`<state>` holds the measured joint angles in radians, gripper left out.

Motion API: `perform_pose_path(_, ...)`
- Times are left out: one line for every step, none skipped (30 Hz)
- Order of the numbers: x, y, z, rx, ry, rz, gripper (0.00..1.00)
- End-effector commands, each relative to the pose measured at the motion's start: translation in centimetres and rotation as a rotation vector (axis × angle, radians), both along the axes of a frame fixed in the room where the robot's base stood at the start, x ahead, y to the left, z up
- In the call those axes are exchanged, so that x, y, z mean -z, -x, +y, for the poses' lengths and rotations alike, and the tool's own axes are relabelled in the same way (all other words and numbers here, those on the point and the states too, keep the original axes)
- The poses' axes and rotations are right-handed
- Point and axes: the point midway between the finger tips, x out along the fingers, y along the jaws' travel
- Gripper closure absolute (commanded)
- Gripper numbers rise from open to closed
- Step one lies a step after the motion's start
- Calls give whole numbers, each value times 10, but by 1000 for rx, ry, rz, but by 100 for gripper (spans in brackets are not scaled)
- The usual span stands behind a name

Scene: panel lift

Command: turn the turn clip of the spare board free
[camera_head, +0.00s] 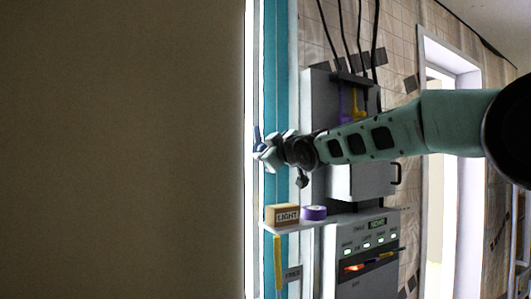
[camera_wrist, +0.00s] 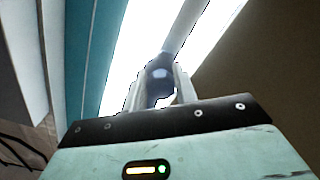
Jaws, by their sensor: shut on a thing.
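My gripper (camera_head: 262,149) reaches left to a bright white strip beside a teal upright. Its fingers (camera_wrist: 160,92) are shut on a small dark blue piece, which looks like the turn clip (camera_wrist: 160,74). In the head view a blue tip of the clip (camera_head: 256,136) shows just above the fingers. The fingers hide part of the clip, and I cannot tell how far it is turned. I cannot tell which surface is the spare board.
Below my arm a small shelf (camera_head: 290,228) holds a box marked LIGHT (camera_head: 286,213) and a purple roll (camera_head: 314,212). A yellow strip (camera_head: 278,262) hangs under it. A grey cabinet (camera_head: 318,100) and a lit control panel (camera_head: 368,240) stand right. A brown surface (camera_head: 120,150) fills the left.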

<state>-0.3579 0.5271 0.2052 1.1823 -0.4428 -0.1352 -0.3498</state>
Motion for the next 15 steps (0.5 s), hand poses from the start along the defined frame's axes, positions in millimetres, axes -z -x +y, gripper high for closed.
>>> perform_pose_path(0,2,3,-6,-9,5,94)
perform_pose_path(0,2,3,-5,-14,7,94)
perform_pose_path(0,2,3,-5,-21,12,94)
perform_pose_path(0,2,3,-5,-26,15,94)
perform_pose_path(-1,2,3,-5,-31,19,94)
perform_pose_path(-1,2,3,-5,-37,22,94)
perform_pose_path(-1,2,3,-5,-42,26,94)
perform_pose_path(-1,2,3,-5,-46,29,94)
perform_pose_path(-1,2,3,-5,-52,33,94)
perform_pose_path(-1,2,3,-5,-57,35,94)
perform_pose_path(-1,2,3,-5,-61,38,94)
perform_pose_path(-1,2,3,-5,-68,43,94)
perform_pose_path(-1,2,2,-5,-72,45,94)
perform_pose_path(-1,2,2,-5,-77,49,94)
perform_pose_path(-1,2,2,-5,-83,53,94)
